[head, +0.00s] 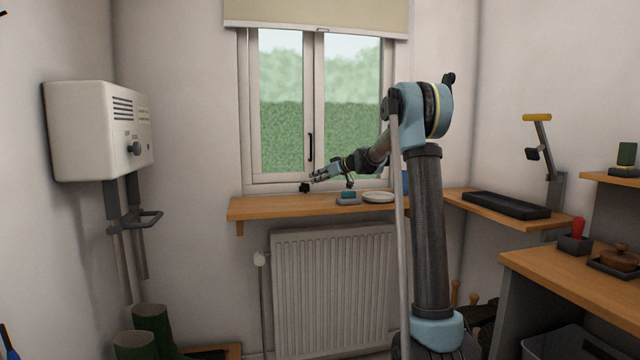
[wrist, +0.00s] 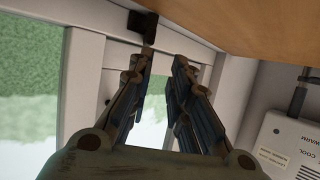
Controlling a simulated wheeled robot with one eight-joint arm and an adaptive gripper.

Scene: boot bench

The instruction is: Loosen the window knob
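The window knob (head: 304,187), small and black, sits low on the window frame just above the wooden sill. In the wrist view the dark knob (wrist: 143,28) shows at the top, beyond my fingertips and nearer the left finger. My gripper (head: 315,177) reaches in from the right and is just above and right of the knob in the head view. In the wrist view my gripper (wrist: 162,62) has its two fingers apart with nothing between them. It looks clear of the knob, though the exact gap is hard to tell. The window (head: 288,110) looks shut.
On the wooden sill (head: 265,208) are a teal-topped block (head: 348,197) and a pale dish (head: 378,197), below my forearm. A black window handle (head: 310,147) stands above. A radiator (head: 330,290) is below, and a white heater box (head: 90,130) hangs left.

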